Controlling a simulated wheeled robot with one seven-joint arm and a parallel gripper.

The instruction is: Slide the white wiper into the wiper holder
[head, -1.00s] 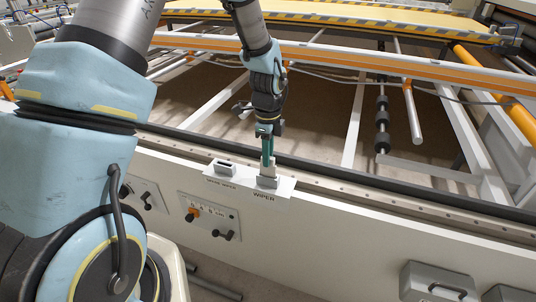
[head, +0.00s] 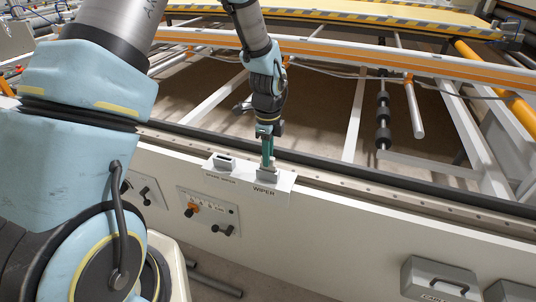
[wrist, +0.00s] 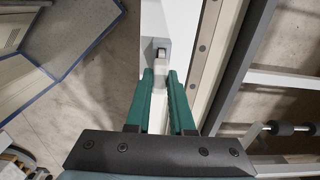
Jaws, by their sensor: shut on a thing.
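The wiper holder (head: 268,177) is a small grey block on a white plate marked WIPER, on the machine's front rail. My gripper (head: 267,160) points straight down over it, its green fingers just above the holder. In the wrist view my gripper (wrist: 160,80) is shut on the white wiper (wrist: 158,108), which runs between the two green fingers. In the head view only a short pale piece of the wiper shows between fingertips and holder. Its lower end seems to be inside the holder; how deep is hidden.
A second grey slotted block (head: 222,162) stands left of the wiper holder on the same plate; it also shows in the wrist view (wrist: 162,49). A control panel (head: 208,212) with knobs is below. Open roller framework lies behind the rail.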

